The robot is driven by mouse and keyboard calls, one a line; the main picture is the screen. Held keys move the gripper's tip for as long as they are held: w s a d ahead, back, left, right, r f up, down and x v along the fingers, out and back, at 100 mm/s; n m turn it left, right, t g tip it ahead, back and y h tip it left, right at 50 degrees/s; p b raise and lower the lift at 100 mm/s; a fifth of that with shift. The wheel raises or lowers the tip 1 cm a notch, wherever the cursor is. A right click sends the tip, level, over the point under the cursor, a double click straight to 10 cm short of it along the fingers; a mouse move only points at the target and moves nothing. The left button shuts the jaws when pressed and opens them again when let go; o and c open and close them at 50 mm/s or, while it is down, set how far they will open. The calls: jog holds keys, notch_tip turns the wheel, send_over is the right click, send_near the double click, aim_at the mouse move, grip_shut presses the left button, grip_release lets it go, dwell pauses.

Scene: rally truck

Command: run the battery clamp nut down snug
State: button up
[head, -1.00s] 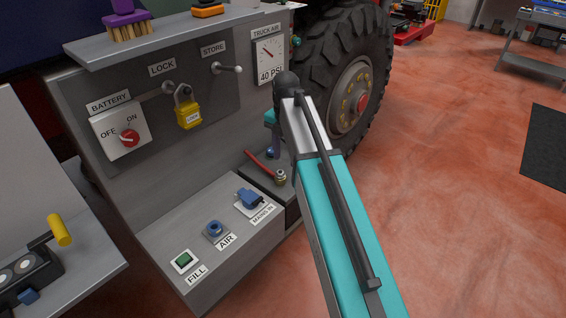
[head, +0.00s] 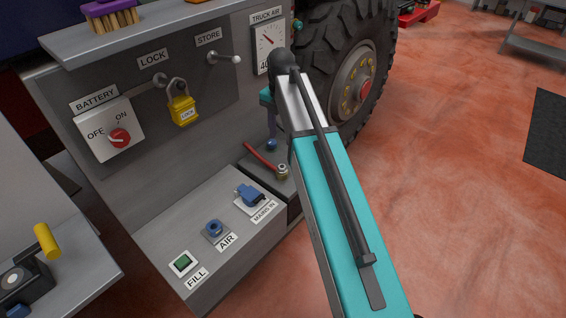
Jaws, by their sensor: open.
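My gripper (head: 272,124) shows only as a narrow sliver beside the arm, above the battery top and behind the clamp. It is open; most of it is hidden by my arm, and no held thing shows.
The grey panel carries a battery switch (head: 119,138), a yellow padlock (head: 183,108) and a pressure gauge (head: 269,47). A blue mains plug (head: 251,195) sits on the ledge in front. A big tyre (head: 318,60) stands behind my arm.

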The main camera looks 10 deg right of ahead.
aim_at(282, 167)
jog(key=shift+d+f+p, duration=0.1)
jog(key=shift+f+p, duration=0.85)
jog(key=shift+f, duration=5.9)
jog(key=c, duration=1.1)
